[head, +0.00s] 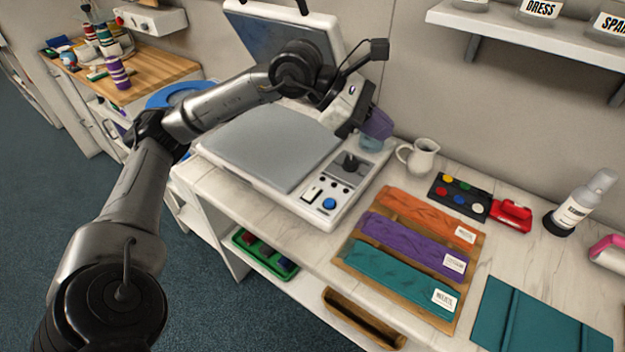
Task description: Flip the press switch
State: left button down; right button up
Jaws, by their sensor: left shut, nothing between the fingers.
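The press (265,148) stands on a pale marble-look counter, with its grey lid raised and its flat grey plate bare. Its control panel (340,184) at the right front has a black knob or lever (350,163), small dark buttons, a pale switch (312,192) and a blue round button (329,204). I cannot tell for sure which control is the press switch. My left gripper (350,128) is shut and empty, above the back of the panel and apart from its front controls. Its fingertips are partly hard to make out. My right gripper is not in view.
A purple cup-like thing (380,123) is close behind my left gripper. A white pitcher (419,156), paint palette (458,197), red item (511,215) and spray bottle (579,203) stand right. A wooden tray (398,294) holds folded fabrics. A shelf (545,45) hangs above.

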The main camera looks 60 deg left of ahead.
pick_arm(q)
jog(key=s+a+f+g+y, duration=0.3)
jog(key=a+f+g+y, duration=0.1)
jog(key=a+f+y, duration=0.2)
jog(key=m+g+y, duration=0.1)
jog(key=g+y, duration=0.2)
send_near(313, 189)
jog(key=shift+m, duration=0.4)
jog(key=f, duration=0.3)
jog(key=w+f, duration=0.1)
jog(key=f, duration=0.1)
jog(key=shift+w+a+f, duration=0.1)
jog(key=shift+a+f, duration=0.15)
jog(key=shift+a, duration=0.1)
jog(key=shift+w+f+p, duration=0.1)
jog(key=shift+f+p, duration=0.25)
jog(key=shift+f, duration=0.55)
jog(key=shift+a, duration=0.1)
